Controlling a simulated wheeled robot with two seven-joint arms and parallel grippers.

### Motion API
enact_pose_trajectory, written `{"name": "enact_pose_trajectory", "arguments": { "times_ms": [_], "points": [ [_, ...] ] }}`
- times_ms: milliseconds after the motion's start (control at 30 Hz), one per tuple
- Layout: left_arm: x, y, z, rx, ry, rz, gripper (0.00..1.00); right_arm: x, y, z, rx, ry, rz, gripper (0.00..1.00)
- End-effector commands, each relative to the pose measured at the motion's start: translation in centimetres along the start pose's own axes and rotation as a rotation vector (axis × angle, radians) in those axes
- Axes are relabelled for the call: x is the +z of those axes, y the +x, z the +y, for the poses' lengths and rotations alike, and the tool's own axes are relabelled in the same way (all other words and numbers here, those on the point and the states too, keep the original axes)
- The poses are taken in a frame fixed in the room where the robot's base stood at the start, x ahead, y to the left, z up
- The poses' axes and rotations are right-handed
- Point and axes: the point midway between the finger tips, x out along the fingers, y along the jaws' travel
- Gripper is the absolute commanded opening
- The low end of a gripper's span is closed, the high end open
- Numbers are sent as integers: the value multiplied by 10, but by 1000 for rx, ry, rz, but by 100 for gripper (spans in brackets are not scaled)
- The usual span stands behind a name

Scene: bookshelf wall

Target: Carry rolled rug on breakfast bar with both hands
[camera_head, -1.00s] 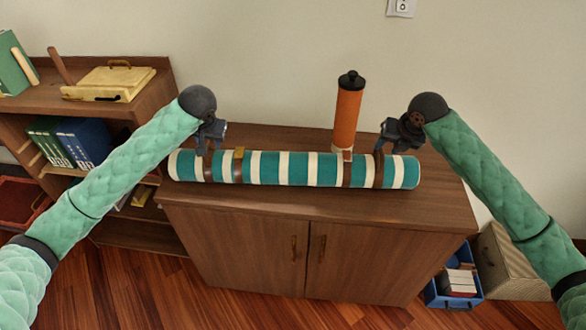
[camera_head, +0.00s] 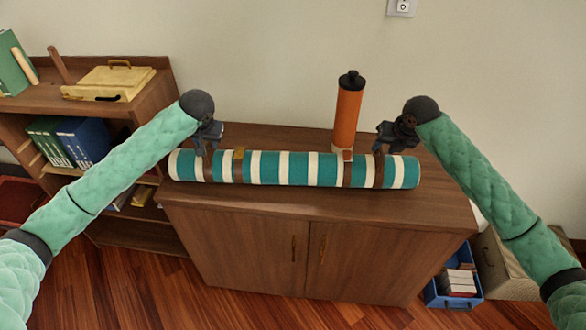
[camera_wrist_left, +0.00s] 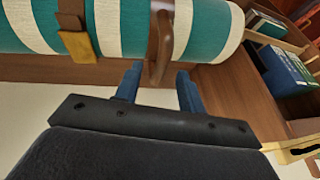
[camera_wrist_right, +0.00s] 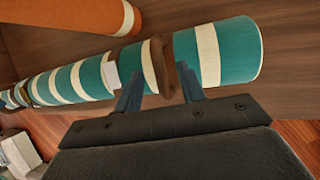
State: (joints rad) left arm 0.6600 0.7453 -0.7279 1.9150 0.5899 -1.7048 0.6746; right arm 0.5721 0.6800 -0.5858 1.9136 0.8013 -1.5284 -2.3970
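The rolled rug (camera_head: 270,169), striped green and white with brown straps, lies flat along the brown cabinet top (camera_head: 240,137). It has a brown strap handle near each end. My left gripper (camera_head: 205,144) is at the left handle. In the left wrist view its blue fingers (camera_wrist_left: 158,82) are open, one on each side of the handle (camera_wrist_left: 162,45). My right gripper (camera_head: 383,146) is at the right handle. In the right wrist view its fingers (camera_wrist_right: 160,85) are open on either side of the handle (camera_wrist_right: 161,66). Neither gripper is closed on the rug.
An orange cylinder with a black cap (camera_head: 348,112) stands just behind the rug. A lower shelf (camera_head: 125,110) with books and a yellow case is on the left. A blue bin (camera_head: 455,296) and a woven box (camera_head: 508,268) are on the floor at right.

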Motion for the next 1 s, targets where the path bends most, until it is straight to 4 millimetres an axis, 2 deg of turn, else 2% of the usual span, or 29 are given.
{"name": "enact_pose_trajectory", "arguments": {
  "times_ms": [100,233,633,667,833,1000],
  "points": [
    [0,15,0,0,0,-2,40,0,15,0,0,2,1,40],
    [0,25,0,0,1,-1,40,0,25,0,1,1,1,40],
    [0,30,0,0,1,0,40,0,30,0,0,0,0,40],
    [0,30,0,0,1,0,36,0,30,0,0,0,0,36],
    [0,30,0,0,1,0,2,0,30,0,0,0,0,2],
    [0,30,0,0,1,0,0,0,30,0,0,0,0,0]
  ]
}}
